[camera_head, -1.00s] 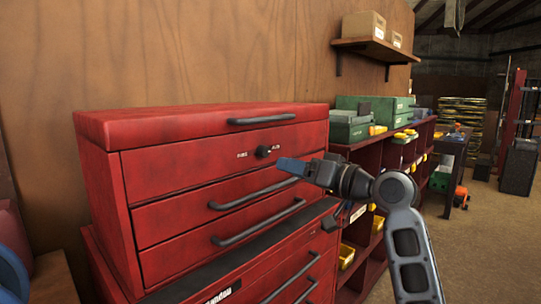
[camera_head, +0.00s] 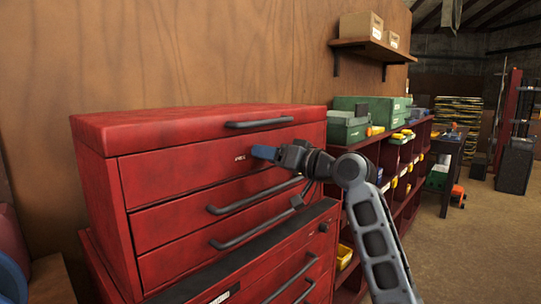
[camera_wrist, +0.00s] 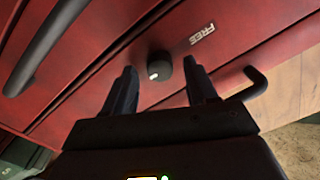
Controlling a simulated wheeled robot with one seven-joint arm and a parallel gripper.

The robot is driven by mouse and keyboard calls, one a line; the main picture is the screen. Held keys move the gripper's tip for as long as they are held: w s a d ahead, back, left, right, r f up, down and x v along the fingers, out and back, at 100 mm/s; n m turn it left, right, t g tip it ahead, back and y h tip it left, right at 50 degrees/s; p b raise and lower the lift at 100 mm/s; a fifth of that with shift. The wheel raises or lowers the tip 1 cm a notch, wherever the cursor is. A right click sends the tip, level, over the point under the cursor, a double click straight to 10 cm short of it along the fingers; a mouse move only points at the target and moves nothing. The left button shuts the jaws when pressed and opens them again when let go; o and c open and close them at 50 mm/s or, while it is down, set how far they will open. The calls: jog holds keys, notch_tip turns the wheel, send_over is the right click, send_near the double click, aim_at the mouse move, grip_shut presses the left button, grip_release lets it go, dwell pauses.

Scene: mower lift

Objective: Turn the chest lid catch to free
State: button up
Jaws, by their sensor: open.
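The red chest (camera_head: 190,165) stands against the wooden wall with its lid (camera_head: 200,122) down. In the wrist view the lid catch (camera_wrist: 158,66) is a small dark round knob with a pale mark, on the red front panel. The word FREE (camera_wrist: 203,34) is printed beside it. My gripper (camera_wrist: 162,82) is open, its two dark fingers on either side of the knob's line, the knob showing just ahead between the fingertips. I cannot tell whether they touch it. In the head view my gripper (camera_head: 264,152) covers the knob.
Black bar handles (camera_head: 255,196) stick out from the drawers below, close under my gripper. The lid handle (camera_head: 258,122) is just above. Red shelving (camera_head: 400,205) with green cases (camera_head: 348,128) stands to the right. Open floor lies at the right.

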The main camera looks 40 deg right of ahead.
jog(key=shift+c, duration=0.2)
jog(key=c, duration=1)
jog(key=shift+f+n+b, duration=0.1)
jog(key=shift+n+b, duration=0.3)
jog(key=shift+b, duration=0.1)
jog(key=n+b, duration=0.2)
jog(key=b, duration=0.1)
jog(key=shift+n, duration=0.4)
jog(key=n+b, duration=0.4)
jog(key=n, duration=0.1)
jog(key=shift+a, duration=0.15)
jog(key=n+b, duration=0.4)
jog(key=n, duration=0.1)
jog(key=shift+a+g+h, duration=0.1)
jog(key=shift+g+h, duration=0.2)
jog(key=shift+n+b, duration=1.1)
jog(key=shift+n, duration=0.8)
